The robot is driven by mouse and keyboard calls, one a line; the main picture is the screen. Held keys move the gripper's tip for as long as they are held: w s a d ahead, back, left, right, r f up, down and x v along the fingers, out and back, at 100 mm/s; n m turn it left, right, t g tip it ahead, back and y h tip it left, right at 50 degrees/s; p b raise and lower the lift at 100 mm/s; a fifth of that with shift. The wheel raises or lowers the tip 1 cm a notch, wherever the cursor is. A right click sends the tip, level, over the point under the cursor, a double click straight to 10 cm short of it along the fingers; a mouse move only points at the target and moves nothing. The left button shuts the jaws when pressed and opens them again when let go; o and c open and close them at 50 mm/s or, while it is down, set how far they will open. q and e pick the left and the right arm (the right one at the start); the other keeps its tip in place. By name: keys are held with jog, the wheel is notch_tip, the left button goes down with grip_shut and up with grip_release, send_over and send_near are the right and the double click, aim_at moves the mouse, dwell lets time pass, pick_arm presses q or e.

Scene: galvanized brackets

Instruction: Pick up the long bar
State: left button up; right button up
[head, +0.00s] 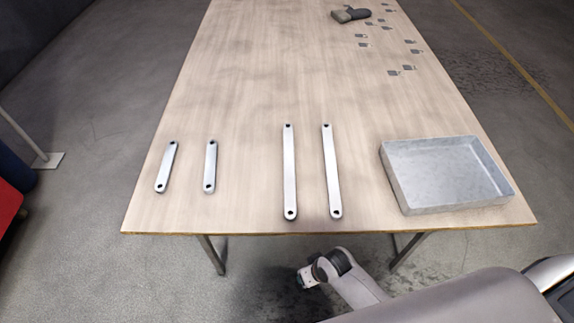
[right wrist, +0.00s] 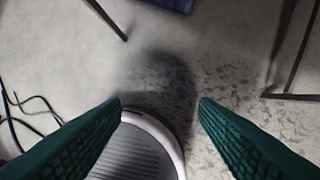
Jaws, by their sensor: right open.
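Two long silver bars, a left one (head: 289,172) and a right one (head: 332,172), lie apart and roughly parallel on the wooden table (head: 255,110). Each has a dark hole at both ends, and their near ends lie close to the front edge. My right gripper is open and empty in the right wrist view (right wrist: 160,100), with two green ridged fingers spread above the floor. In the head view my right arm is in front of the table, away from the bars. My left gripper is in neither view.
Two shorter bars (head: 166,166) (head: 210,166) lie left of the long ones. An empty-looking metal tray (head: 396,190) stands at the front right. Small metal brackets (head: 393,73) and a dark-and-tan object (head: 350,15) lie at the far right. The table's middle is clear.

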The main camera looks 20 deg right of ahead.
aim_at(290, 193)
jog(key=w+a+r+y, duration=0.1)
jog(key=w+a+r, duration=0.1)
jog(key=r, duration=0.5)
jog(key=w+a+r, duration=0.1)
jog(key=a+r, duration=0.2)
jog(key=r, duration=0.4)
jog(key=shift+m+g, duration=0.5)
jog(key=shift+g, duration=0.4)
jog(key=w+r, duration=0.2)
jog(key=w, duration=0.1)
jog(key=w+a+r, duration=0.1)
jog(key=w+r, duration=0.2)
jog(key=w, duration=0.1)
jog(key=w+a+r, duration=0.1)
jog(key=w+r, duration=0.1)
jog(key=w, duration=0.1)
jog(key=shift+w+r, duration=0.25)
jog(key=shift+r, duration=0.1)
jog(key=w+d+r+m+g+h, duration=0.1)
jog(key=w+d+r+m+h, duration=0.25)
jog(key=w+d+r, duration=0.2)
jog(key=shift+y, duration=0.45)
jog(key=f, duration=1.2)
jog(key=shift+w+d+b, duration=0.1)
jog(key=shift+d+b, duration=0.25)
jog(key=shift+d, duration=0.05)
jog(key=shift+c, duration=0.2)
grip_shut()
